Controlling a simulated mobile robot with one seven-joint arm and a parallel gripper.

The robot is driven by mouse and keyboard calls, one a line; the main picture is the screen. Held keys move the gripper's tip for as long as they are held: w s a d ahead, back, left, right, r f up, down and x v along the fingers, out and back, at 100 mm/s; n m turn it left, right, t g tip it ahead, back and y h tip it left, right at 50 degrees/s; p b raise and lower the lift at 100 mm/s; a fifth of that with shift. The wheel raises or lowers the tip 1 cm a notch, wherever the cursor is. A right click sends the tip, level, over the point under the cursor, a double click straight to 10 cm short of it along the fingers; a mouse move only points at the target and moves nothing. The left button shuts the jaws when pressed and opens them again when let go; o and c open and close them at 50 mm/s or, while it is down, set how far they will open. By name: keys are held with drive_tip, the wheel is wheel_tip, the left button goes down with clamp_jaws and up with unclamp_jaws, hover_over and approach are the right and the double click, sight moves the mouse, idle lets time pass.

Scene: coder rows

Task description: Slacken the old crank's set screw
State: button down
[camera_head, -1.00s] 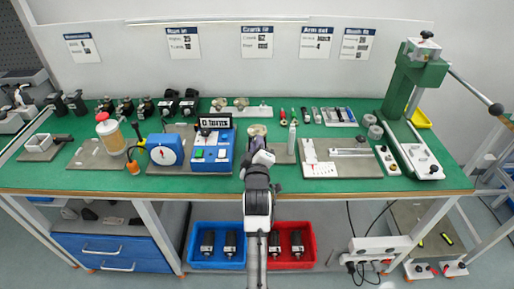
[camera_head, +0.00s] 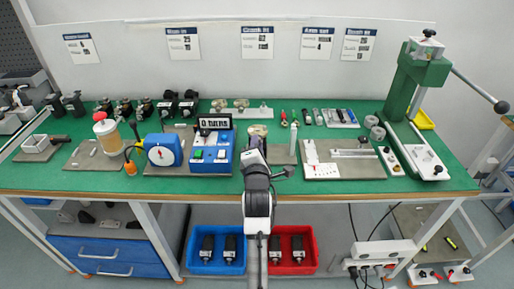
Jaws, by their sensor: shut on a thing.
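A rounded pale metal part (camera_head: 257,131) stands on a grey plate (camera_head: 283,153) at the middle of the green bench; it may be the old crank's fixture, but the crank and its set screw are too small or hidden to make out. My gripper (camera_head: 255,146) is just in front of this part, over the plate, and overlaps its near side in the picture. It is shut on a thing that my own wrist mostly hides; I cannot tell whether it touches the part.
A blue tester (camera_head: 223,150) stands close on the left, with a blue gauge unit (camera_head: 163,150) beyond it. An upright pale tool (camera_head: 293,138) is close on the right, before a white-and-grey board (camera_head: 345,168). A green press (camera_head: 415,80) stands at the far right.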

drive_tip(key=n+b, duration=0.1)
drive_tip(key=n, duration=0.3)
drive_tip(key=shift+n, duration=0.4)
idle(0.4)
drive_tip(key=c, duration=1.3)
unclamp_jaws()
drive_tip(key=s+b, duration=0.1)
drive_tip(key=s, duration=1.2)
drive_tip(key=shift+s+b, duration=0.3)
drive_tip(key=shift+s, duration=0.1)
